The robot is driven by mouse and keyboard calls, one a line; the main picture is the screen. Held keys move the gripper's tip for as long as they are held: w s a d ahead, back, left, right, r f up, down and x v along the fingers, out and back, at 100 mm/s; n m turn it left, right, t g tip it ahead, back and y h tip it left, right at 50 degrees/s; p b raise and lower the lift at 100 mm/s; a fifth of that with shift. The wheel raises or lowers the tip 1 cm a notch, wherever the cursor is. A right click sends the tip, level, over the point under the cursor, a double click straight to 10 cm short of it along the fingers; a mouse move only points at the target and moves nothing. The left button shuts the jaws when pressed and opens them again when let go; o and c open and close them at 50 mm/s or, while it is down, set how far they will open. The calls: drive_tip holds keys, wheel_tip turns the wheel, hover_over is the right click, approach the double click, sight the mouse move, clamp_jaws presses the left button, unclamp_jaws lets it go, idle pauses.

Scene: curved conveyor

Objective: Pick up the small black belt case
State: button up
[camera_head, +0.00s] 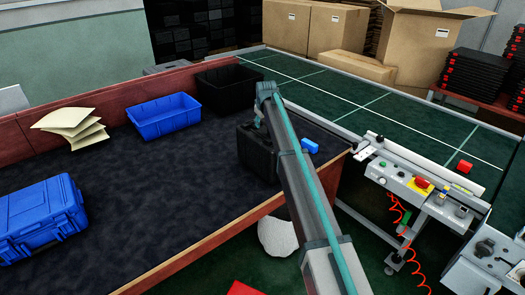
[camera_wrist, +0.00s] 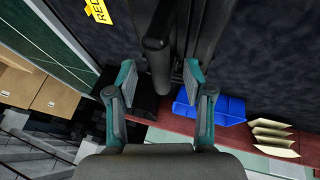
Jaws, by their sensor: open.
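The small black case (camera_head: 251,148) stands on the dark belt in the head view, partly hidden behind my arm. In the wrist view the black case (camera_wrist: 200,28) fills the top middle, with a dark bar like its handle (camera_wrist: 157,48) reaching down between my fingers. My gripper (camera_wrist: 160,78) is open at the case, one teal-tipped finger on each side of this bar. A gap shows between the bar and each finger. In the head view my arm hides most of the gripper.
A black bin (camera_head: 229,85), a blue bin (camera_head: 164,116), cream sheets (camera_head: 72,127) and a large blue case (camera_head: 42,218) are on the belt. A small blue object (camera_head: 310,146) lies right of my arm. A reddish wall (camera_head: 110,98) edges the belt's far side.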

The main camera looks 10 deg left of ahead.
drive_tip(key=shift+x, duration=1.05)
clamp_jaws()
drive_tip(key=shift+r, duration=0.15)
